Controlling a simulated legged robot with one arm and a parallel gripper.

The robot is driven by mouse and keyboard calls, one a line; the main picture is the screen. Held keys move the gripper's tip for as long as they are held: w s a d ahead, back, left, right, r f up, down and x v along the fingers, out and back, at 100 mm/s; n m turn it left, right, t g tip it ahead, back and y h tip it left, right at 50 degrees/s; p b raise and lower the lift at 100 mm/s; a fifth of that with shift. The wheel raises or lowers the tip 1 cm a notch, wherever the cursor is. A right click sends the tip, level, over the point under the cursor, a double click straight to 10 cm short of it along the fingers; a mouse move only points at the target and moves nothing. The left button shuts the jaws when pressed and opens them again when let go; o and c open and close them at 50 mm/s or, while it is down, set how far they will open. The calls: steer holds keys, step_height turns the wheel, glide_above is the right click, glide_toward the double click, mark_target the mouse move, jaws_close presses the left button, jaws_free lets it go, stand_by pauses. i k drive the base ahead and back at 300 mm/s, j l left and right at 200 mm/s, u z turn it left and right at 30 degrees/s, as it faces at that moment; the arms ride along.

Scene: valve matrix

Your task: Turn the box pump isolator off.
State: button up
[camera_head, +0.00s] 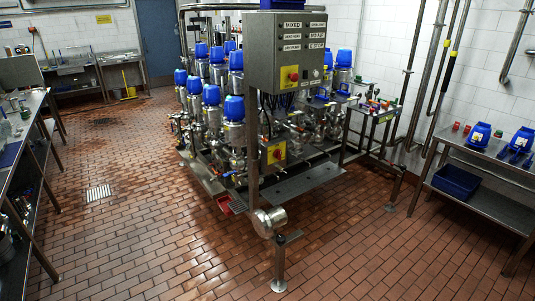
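A yellow plate with a red rotary knob (291,76) is on the lower front of the box. A second yellow plate with a red knob (276,152) is mounted lower down, below the box. Either knob could be the isolator; I cannot tell which, and their settings are too small to read. My gripper is not in view.
The valve skid (216,120) with several blue-topped valves stands behind the box. A steel pump body (268,221) and a metal stand (279,262) are at its front. Benches line the left and right. The tiled floor (150,240) in front is clear, with a drain grate (98,192).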

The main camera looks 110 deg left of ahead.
mark_target(278, 153)
steer(key=u, duration=3.45)
steer(key=i+z, duration=0.25)
steer(key=i, duration=0.3)
steer(key=i+j+z, duration=0.25)
steer(key=i, duration=0.3)
steer(key=i+j+z, duration=0.25)
steer(key=i, duration=0.3)
steer(key=i+j+z, duration=0.25)
steer(key=i, duration=0.3)
